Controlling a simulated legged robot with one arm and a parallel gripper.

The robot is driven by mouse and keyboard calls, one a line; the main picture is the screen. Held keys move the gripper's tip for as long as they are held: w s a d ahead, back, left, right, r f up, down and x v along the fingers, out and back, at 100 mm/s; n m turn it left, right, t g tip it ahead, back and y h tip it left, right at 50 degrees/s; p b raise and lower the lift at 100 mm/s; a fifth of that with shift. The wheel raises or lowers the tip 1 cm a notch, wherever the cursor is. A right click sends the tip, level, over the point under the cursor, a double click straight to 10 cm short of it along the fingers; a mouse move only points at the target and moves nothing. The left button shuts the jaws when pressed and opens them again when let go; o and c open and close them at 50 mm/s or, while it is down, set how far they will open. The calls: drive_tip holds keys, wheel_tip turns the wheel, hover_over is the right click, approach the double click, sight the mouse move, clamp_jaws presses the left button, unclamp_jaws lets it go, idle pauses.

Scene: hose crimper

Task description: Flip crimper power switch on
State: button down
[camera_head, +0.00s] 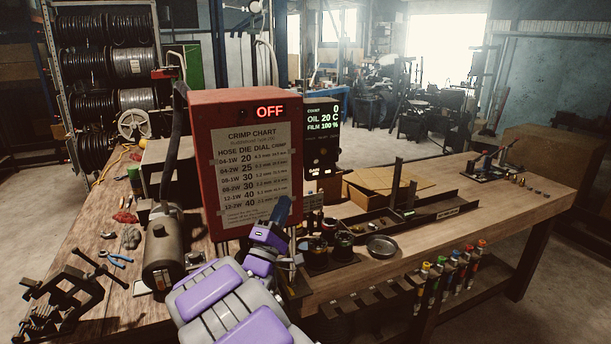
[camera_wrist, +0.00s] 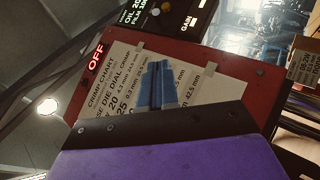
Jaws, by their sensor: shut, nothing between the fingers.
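The crimper is a tall red box (camera_head: 200,130) on the workbench, with a crimp chart (camera_head: 251,170) on its front. A red display (camera_head: 270,111) at its top right reads OFF; it also shows in the wrist view (camera_wrist: 96,58). My gripper (camera_head: 283,206) is in front of the lower right part of the chart. In the wrist view, its blue fingers (camera_wrist: 158,78) are together and empty, over the chart. A black control panel (camera_head: 322,140) with a lit readout stands right of the red box. I cannot make out the power switch; my gripper and arm hide the lower crimper.
Pliers (camera_head: 116,258) and a black clamp tool (camera_head: 62,300) lie on the bench's left. A round dish (camera_head: 382,247) and cardboard (camera_head: 388,178) are to the right. The bench's right part (camera_head: 500,205) has clear room.

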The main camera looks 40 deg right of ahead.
sight(313, 157)
drive_tip(key=b+x, duration=0.1)
drive_tip(key=x, duration=0.6)
drive_tip(key=shift+d+r, duration=0.15)
drive_tip(key=shift+d, duration=0.2)
drive_tip(key=shift+s+d+r+b, duration=0.3)
drive_tip(key=shift+d+r, duration=0.2)
drive_tip(key=shift+d, duration=0.3)
drive_tip(key=shift+s+d+r+b, duration=0.2)
drive_tip(key=shift+s+d+r, duration=0.25)
drive_tip(key=shift+d, duration=0.3)
drive_tip(key=shift+w+r, duration=0.1)
drive_tip(key=shift+r+p, duration=0.2)
drive_tip(key=shift+p, duration=0.35)
drive_tip(key=shift+a+n+y+p, duration=0.1)
drive_tip(key=shift+n+y+p, duration=0.4)
drive_tip(key=shift+n+p, duration=0.3)
